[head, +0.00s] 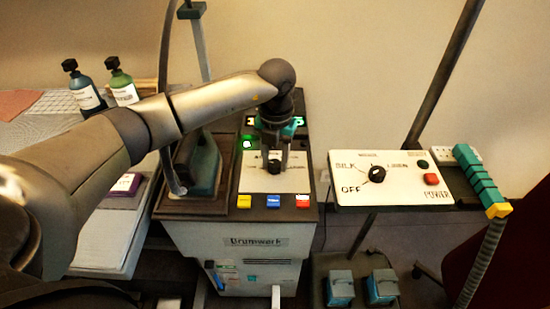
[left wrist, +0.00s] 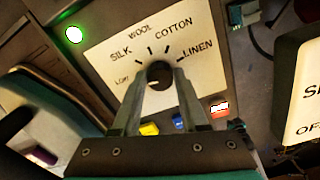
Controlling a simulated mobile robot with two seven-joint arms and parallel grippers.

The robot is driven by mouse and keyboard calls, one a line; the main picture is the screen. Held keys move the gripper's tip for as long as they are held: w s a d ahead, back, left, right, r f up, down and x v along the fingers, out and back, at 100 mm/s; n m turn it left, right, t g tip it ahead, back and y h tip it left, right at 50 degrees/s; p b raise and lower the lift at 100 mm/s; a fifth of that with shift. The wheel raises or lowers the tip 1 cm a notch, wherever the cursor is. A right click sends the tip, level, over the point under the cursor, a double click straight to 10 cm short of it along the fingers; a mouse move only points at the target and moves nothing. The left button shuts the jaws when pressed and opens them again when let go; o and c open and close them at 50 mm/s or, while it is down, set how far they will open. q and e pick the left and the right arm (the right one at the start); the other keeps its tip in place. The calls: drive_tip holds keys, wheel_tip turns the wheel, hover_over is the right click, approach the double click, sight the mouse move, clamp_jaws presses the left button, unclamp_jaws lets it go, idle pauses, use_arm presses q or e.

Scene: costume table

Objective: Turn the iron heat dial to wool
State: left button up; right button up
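The heat dial (head: 274,167) is a small black knob on a cream plate (left wrist: 110,50) on top of the ironing station, beside the iron (head: 205,165). In the left wrist view the plate reads LOW, SILK, WOOL, COTTON and LINEN around the dial (left wrist: 159,74). The dial's white mark points to the lower left, on the LOW side. My left gripper (head: 274,160) points down over the dial with one finger on either side. Its fingers look slightly apart from the knob; contact is hard to tell. My right gripper is not in view.
A green light (head: 248,142) is lit on the station. Yellow, blue and red buttons (head: 273,202) line its front edge. A second panel (head: 405,185) with its own dial (head: 377,174) stands to the right. Two bottles (head: 122,88) stand at the back left.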

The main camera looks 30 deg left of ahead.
use_arm(q)
clamp_jaws()
drive_tip(key=shift+m, duration=0.3)
drive_tip(key=m+b, duration=0.1)
drive_tip(key=m, duration=0.4)
drive_tip(key=m+b, duration=0.1)
drive_tip(key=m, duration=0.4)
drive_tip(key=shift+m, duration=1.5)
drive_tip(key=shift+m+b, duration=0.4)
drive_tip(key=shift+m, duration=0.8)
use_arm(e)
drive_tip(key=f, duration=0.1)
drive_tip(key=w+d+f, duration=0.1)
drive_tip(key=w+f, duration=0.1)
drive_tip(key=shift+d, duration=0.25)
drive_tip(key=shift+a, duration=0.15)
